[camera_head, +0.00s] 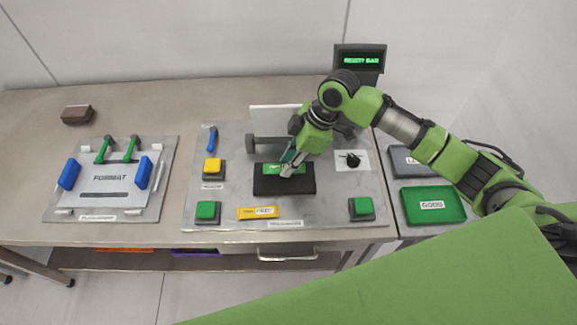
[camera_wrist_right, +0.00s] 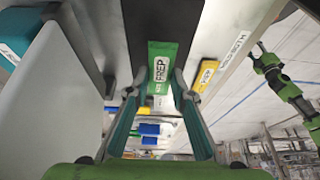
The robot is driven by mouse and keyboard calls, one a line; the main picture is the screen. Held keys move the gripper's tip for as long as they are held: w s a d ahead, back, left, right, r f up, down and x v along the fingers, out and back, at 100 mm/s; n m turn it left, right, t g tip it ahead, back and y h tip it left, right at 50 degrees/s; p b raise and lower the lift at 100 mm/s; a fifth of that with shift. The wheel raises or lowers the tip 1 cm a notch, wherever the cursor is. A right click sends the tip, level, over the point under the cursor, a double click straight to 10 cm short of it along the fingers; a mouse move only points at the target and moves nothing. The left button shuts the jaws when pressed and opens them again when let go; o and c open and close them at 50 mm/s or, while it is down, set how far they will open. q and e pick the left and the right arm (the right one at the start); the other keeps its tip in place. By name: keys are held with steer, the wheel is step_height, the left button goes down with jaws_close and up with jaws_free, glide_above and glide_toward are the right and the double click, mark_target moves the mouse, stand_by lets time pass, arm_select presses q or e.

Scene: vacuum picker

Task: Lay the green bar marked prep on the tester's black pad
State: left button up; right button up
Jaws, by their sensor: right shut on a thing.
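The green bar marked prep (camera_head: 273,168) is over the tester's black pad (camera_head: 284,188) in the head view. I cannot tell whether it touches the pad. My right gripper (camera_head: 291,168) reaches down over the pad and is shut on the bar's near end. In the right wrist view the bar (camera_wrist_right: 162,68) sits between the fingertips (camera_wrist_right: 160,85), its label facing the camera and its far end over the dark pad (camera_wrist_right: 140,22). A green arm of mine shows at that view's right edge; the state of its gripper is too small to make out.
A yellow labelled bar (camera_head: 258,212) lies in front of the pad. Green buttons (camera_head: 207,210) and a yellow button (camera_head: 213,167) stand around it. A grey upright block (camera_head: 276,121) is behind. A green tray (camera_head: 432,205) is to the right; the format fixture (camera_head: 105,187) is left.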

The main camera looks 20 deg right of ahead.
step_height(320, 180, down, 3)
steer(key=shift+w+f+p, duration=0.1)
steer(key=shift+w+p, duration=0.05)
steer(key=shift+p, duration=0.55)
arm_select(q)
steer(key=shift+s+r, duration=0.65)
steer(key=shift+s, duration=0.2)
arm_select(e)
steer(key=shift+f, duration=0.15)
steer(key=shift+f, duration=0.2)
steer(key=o, duration=1)
arm_select(q)
steer(key=shift+w, duration=0.1)
arm_select(e)
steer(key=shift+r, duration=0.15)
